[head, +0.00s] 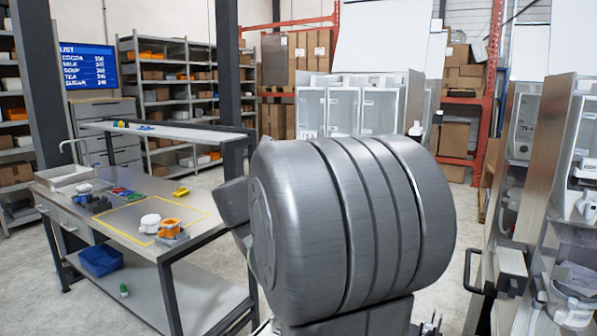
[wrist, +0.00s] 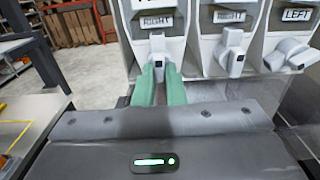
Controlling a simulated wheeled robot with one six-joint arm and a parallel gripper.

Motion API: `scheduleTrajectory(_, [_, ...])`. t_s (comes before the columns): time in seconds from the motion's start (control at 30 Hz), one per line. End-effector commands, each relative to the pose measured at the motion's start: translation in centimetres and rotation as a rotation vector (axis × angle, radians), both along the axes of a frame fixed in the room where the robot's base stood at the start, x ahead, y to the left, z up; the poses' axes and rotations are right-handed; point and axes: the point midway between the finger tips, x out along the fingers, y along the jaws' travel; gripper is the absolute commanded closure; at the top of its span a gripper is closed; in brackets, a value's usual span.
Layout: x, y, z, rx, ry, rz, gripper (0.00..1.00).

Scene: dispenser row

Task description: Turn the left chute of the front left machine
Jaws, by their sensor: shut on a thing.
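In the wrist view, my gripper (wrist: 159,68) has its two green fingers closed around the lower part of a small white and grey chute (wrist: 157,45) on the leftmost machine front. The label above this chute (wrist: 157,21) appears to read RIGHT. A second chute (wrist: 232,42), also under a RIGHT label, hangs straight to its right and is free. A third chute (wrist: 291,53), under a LEFT label, is turned sideways. In the head view, my large grey arm hides my gripper. White glass-fronted cabinets (head: 312,110) stand behind the arm.
In the head view, tall machines (head: 525,125) stand close at the right edge. A workbench (head: 125,225) with small coloured parts is at left, with a blue bin (head: 100,261) on its lower shelf. Open floor shows between bench and shelving. A screen (head: 88,66) shows a list.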

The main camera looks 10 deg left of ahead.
Motion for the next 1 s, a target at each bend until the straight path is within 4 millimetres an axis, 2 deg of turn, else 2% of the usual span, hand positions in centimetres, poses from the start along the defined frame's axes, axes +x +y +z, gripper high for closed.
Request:
scheduleTrajectory(0.1, [0.0, 0.0, -0.2, 0.000, 0.003, 0.000, 1.00])
scheduleTrajectory(0.13, [0.0, 0.0, -0.2, 0.001, 0.003, 0.000, 0.88])
scheduleTrajectory(0.23, [0.0, 0.0, -0.1, 0.001, 0.002, 0.000, 0.68])
scheduleTrajectory(0.63, [-0.6, 0.3, -0.1, 0.002, 0.000, 0.002, 0.67])
scheduleTrajectory(0.77, [-2.1, 1.0, -0.1, 0.002, -0.001, 0.004, 0.67])
scheduleTrajectory(1.0, [-6.1, 2.7, -0.1, 0.003, -0.001, 0.007, 0.67])
